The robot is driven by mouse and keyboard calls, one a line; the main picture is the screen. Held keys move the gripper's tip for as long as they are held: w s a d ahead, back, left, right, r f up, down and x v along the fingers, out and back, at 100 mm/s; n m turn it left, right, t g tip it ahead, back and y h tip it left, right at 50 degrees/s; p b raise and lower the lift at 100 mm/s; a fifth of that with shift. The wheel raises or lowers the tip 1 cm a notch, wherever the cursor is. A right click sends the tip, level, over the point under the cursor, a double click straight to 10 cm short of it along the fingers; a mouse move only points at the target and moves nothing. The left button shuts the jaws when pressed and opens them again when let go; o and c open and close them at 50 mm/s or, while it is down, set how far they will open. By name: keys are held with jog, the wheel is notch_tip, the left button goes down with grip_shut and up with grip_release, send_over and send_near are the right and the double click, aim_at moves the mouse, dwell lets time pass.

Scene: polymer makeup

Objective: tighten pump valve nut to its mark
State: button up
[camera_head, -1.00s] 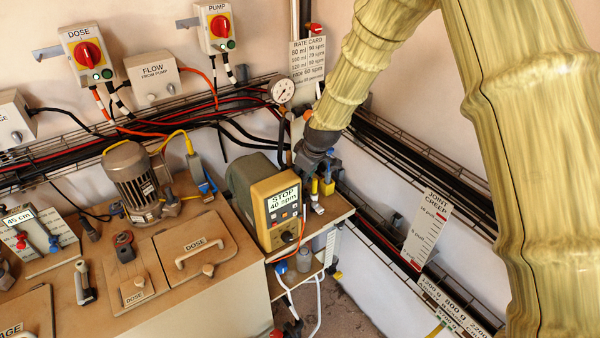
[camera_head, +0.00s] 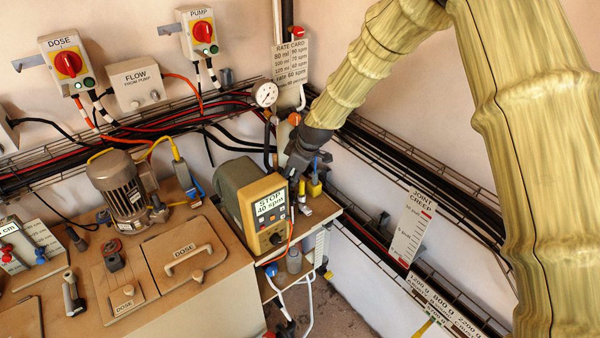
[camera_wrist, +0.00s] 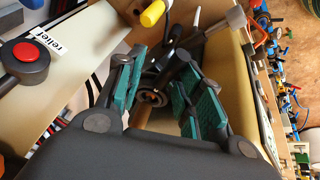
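The pump (camera_head: 262,212), a tan-fronted unit with a display reading "STOP 40 spm", stands at the right end of the bench. My gripper (camera_head: 298,165) is just right of and behind its front, pointing down; its fingertips are hard to make out there. In the wrist view my gripper (camera_wrist: 161,68) has its two teal-padded fingers apart. A dark valve fitting with a round, copper-centred nut-like part (camera_wrist: 152,97) lies between them in the picture. I cannot tell whether the pads touch it. No mark on the nut can be made out.
A red relief button (camera_wrist: 25,52), a yellow-handled part (camera_wrist: 153,12) and a grey knob (camera_wrist: 236,18) are close to my fingers. A pressure gauge (camera_head: 266,94) and pipes stand behind the pump. A rate card (camera_head: 290,62) hangs on the wall.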

jog(key=shift+w, duration=0.1)
jog(key=shift+d+r, duration=0.15)
jog(key=shift+r, duration=0.1)
jog(key=b+v, duration=0.4)
jog(key=v, duration=0.6)
jog(key=s+d+f+m+b, duration=0.2)
jog(key=s+f+b, duration=0.2)
jog(key=f, duration=0.8)
jog(key=s+d+f+m+b, duration=0.1)
jog(key=s+d+f+b, duration=0.2)
jog(key=f, duration=0.9)
jog(key=s+d+f+m+g+h+b, duration=0.1)
jog(key=s+f+b, duration=0.4)
jog(key=f, duration=0.7)
jog(key=shift+s+d+f+m, duration=0.3)
jog(key=shift+s+d+m, duration=0.5)
